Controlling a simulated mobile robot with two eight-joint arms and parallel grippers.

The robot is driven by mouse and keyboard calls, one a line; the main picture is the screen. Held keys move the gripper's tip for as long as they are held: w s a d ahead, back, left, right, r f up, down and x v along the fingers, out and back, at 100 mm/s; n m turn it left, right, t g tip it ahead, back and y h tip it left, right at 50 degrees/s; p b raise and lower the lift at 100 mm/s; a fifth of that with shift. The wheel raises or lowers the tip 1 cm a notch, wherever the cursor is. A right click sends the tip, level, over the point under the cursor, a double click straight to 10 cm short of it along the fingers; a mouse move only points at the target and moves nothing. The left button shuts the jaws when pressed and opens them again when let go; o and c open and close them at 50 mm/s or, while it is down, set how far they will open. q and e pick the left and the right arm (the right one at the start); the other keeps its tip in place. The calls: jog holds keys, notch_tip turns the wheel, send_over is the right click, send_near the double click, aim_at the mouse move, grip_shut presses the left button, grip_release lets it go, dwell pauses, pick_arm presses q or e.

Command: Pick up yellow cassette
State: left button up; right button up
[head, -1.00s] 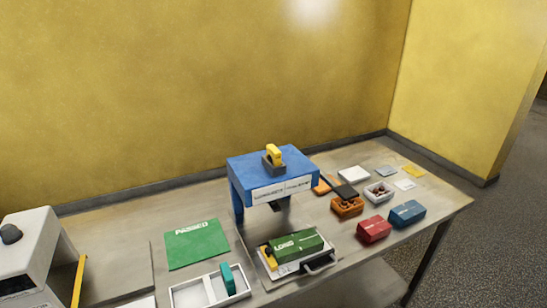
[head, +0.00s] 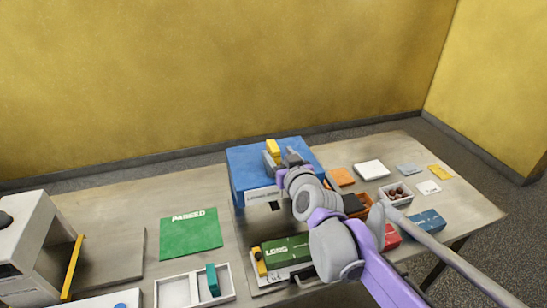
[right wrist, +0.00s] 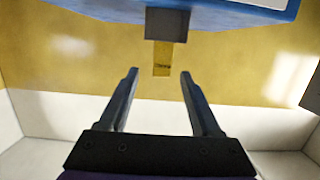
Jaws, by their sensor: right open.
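The yellow cassette (head: 272,146) stands upright in a dark grey holder on top of the blue machine (head: 245,163). In the right wrist view the cassette (right wrist: 162,58) sticks out of the dark holder (right wrist: 167,24), and the picture appears upside down. My right gripper (right wrist: 160,76) is open and empty. Its fingertips lie on either side of the line to the cassette, which shows just beyond them; I cannot tell any contact. In the head view the right gripper (head: 281,158) is close beside the cassette and partly hides the holder. My left gripper is not in view.
A green LONG box (head: 285,248) lies in a tray below the machine. A green PASSED mat (head: 190,235) and a white divided tray (head: 180,292) are to the left. My right arm partly covers the red box (head: 392,237) and the orange box; a blue box (head: 428,222) stands beyond.

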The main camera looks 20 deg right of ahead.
aim_at(273, 145)
jog(key=shift+w+a+f+b, duration=0.1)
jog(key=shift+w+f+b, duration=0.15)
jog(key=shift+w, duration=1.05)
jog(key=shift+w+a+f+b, duration=0.15)
jog(key=shift+w+f, duration=0.2)
jog(key=shift+w, duration=0.9)
jog(key=shift+d, duration=0.1)
grip_shut()
